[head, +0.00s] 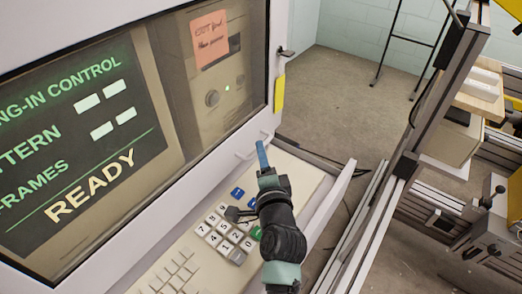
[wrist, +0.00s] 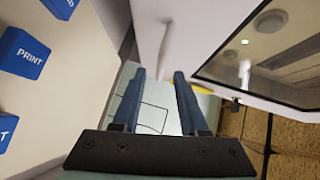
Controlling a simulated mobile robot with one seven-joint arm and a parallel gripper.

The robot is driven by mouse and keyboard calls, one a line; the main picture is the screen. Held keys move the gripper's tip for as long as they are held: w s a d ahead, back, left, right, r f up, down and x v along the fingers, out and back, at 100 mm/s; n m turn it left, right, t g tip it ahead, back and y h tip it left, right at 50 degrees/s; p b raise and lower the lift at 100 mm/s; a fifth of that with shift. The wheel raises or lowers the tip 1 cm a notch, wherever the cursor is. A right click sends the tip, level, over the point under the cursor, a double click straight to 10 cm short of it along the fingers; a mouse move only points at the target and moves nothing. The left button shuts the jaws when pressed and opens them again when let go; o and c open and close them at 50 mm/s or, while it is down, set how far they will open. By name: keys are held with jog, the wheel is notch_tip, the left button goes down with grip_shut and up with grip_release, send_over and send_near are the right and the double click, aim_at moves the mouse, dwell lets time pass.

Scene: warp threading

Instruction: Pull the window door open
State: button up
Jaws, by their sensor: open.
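The window door (head: 178,182) has a white frame around a clear pane over the "READY" screen, and it looks closed. A small white handle (head: 245,151) sits on the frame's lower right corner. My gripper (head: 262,150) is just right of the handle, over the keyboard panel, with its blue fingers pointing at the frame. In the wrist view my gripper (wrist: 159,74) is open with a gap between its fingers. The door frame (wrist: 215,30) shows ahead and to the right there. A pale bar, apparently the handle, shows beyond the fingertips; I cannot tell whether they touch it.
The keyboard panel (head: 312,182) with keys lies below the door, close under my gripper. A yellow tag (head: 279,93) and a dark latch (head: 285,52) are on the door's right edge. A metal frame post (head: 403,165) stands to the right. Open floor (head: 340,95) lies behind.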

jog(key=shift+w+a+f, duration=0.1)
jog(key=shift+w, duration=0.5)
jog(key=shift+w+a+f, duration=0.1)
jog(key=shift+w, duration=0.45)
grip_shut()
dwell(0.7)
